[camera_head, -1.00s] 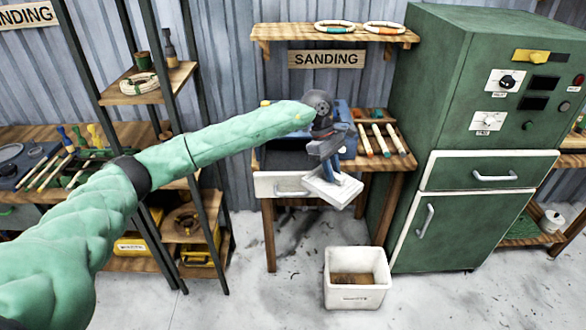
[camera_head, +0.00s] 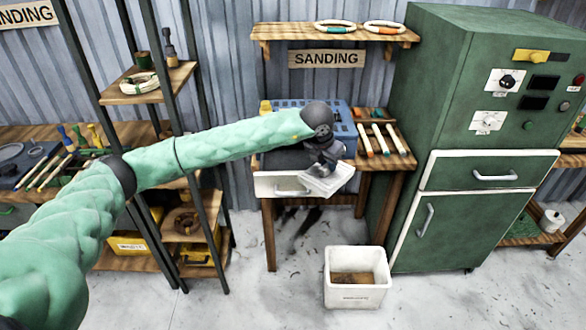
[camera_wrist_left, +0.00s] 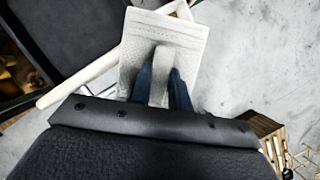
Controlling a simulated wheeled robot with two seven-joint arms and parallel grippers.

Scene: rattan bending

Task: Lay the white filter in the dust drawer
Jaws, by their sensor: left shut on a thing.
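My left gripper (camera_head: 322,167) is shut on the white filter (camera_head: 330,181), a flat pale panel. In the left wrist view my dark blue fingers (camera_wrist_left: 163,90) pinch the near part of the filter (camera_wrist_left: 160,40). The dust drawer (camera_head: 275,185) sticks out under the sanding table with its white front. The filter is at the right end of the drawer front, overlapping it in the picture; I cannot tell whether they touch. In the left wrist view the pale drawer edge (camera_wrist_left: 75,82) runs beside and behind the filter. My right gripper is not in view.
A blue perforated box (camera_head: 345,122) stands on the sanding table, with wooden-handled tools (camera_head: 384,138) at its right. A white bin (camera_head: 356,285) is on the floor below. A green cabinet (camera_head: 465,185) stands close on the right.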

